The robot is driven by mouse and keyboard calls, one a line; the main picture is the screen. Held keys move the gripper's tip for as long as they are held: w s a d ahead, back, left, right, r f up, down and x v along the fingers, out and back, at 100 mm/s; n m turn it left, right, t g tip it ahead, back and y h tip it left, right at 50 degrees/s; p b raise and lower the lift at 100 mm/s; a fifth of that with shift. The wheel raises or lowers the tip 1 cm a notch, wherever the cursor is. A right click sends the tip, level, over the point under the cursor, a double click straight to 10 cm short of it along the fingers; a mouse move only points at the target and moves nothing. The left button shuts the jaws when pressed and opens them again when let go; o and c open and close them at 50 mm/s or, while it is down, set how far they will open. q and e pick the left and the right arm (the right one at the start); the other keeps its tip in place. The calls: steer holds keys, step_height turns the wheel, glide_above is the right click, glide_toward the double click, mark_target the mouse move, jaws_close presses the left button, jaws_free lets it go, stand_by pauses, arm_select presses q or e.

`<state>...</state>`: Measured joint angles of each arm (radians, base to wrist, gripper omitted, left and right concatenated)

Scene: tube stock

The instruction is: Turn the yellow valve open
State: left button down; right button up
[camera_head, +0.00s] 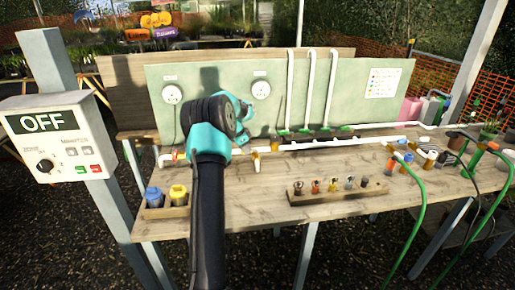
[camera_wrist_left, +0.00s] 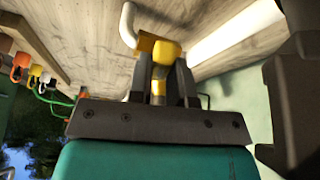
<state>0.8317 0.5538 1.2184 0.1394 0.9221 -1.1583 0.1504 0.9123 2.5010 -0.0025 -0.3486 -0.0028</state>
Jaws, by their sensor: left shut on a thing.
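The yellow valve (camera_head: 255,156) sits on the white pipe along the back of the bench, just right of my left arm in the head view. In the left wrist view the yellow valve (camera_wrist_left: 158,47) is between the fingers of my left gripper (camera_wrist_left: 160,80), which is shut on it. A white bent piece (camera_wrist_left: 128,25) shows beside the valve there. In the head view my teal and black left wrist hides part of the pipe, and the fingertips are hard to make out. My right gripper is not in view.
A box reading OFF (camera_head: 42,123) is on a post at left. Blue (camera_head: 154,196) and yellow (camera_head: 178,194) capped items stand in a wooden holder. A wooden rack (camera_head: 337,192) holds several small fittings. Green hoses (camera_head: 420,195) hang at right. A green panel (camera_head: 220,80) stands behind.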

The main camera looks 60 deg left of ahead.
arm_select(q)
steer(key=c, duration=1)
jaws_free()
steer(key=shift+c, duration=0.2)
steer(key=shift+r, duration=0.1)
steer(key=v, duration=1.7)
